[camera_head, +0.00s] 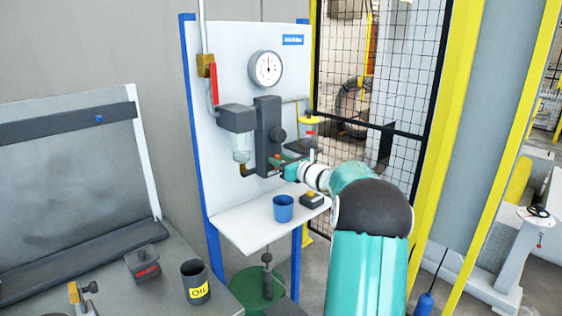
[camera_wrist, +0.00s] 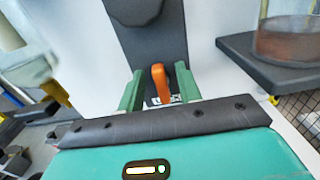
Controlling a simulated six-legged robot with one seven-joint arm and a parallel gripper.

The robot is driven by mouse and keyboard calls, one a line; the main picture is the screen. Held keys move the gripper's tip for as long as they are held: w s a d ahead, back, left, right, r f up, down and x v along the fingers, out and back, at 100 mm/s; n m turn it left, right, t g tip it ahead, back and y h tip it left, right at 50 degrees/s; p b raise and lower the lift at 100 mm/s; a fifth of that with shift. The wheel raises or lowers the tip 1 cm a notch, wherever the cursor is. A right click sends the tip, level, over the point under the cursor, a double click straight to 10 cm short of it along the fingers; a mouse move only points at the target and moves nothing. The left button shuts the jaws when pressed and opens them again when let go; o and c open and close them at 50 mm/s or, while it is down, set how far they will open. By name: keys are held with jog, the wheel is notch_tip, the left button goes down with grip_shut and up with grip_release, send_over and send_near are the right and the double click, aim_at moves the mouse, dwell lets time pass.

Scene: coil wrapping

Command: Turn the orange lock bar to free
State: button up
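The orange lock bar (camera_wrist: 159,80) stands out from the dark grey valve block (camera_wrist: 150,45) in the wrist view. It points roughly up and down in that picture. My gripper (camera_wrist: 158,92) has its two green fingers on either side of the bar. A gap shows at the left finger; the right finger is closer, and I cannot tell whether it touches. The fingers are apart, not closed on the bar. In the head view my gripper (camera_head: 286,170) is at the lower part of the dark block (camera_head: 267,130), and the bar there is small and mostly hidden.
A white panel (camera_head: 220,70) carries a gauge (camera_head: 266,69), a clear bowl filter (camera_head: 241,147) and a red-handled valve (camera_head: 213,84). A shelf (camera_head: 250,230) below holds a blue cup (camera_head: 283,209).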

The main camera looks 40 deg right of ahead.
jog(key=shift+c, duration=0.4)
grip_shut()
jog(key=shift+a+n, duration=0.1)
jog(key=shift+n, duration=0.3)
jog(key=n, duration=0.5)
jog(key=f+n, duration=0.1)
jog(key=n, duration=0.5)
jog(key=a+n, duration=0.1)
jog(key=n, duration=0.5)
jog(key=shift+a+f, duration=0.1)
jog(key=shift+f, duration=0.05)
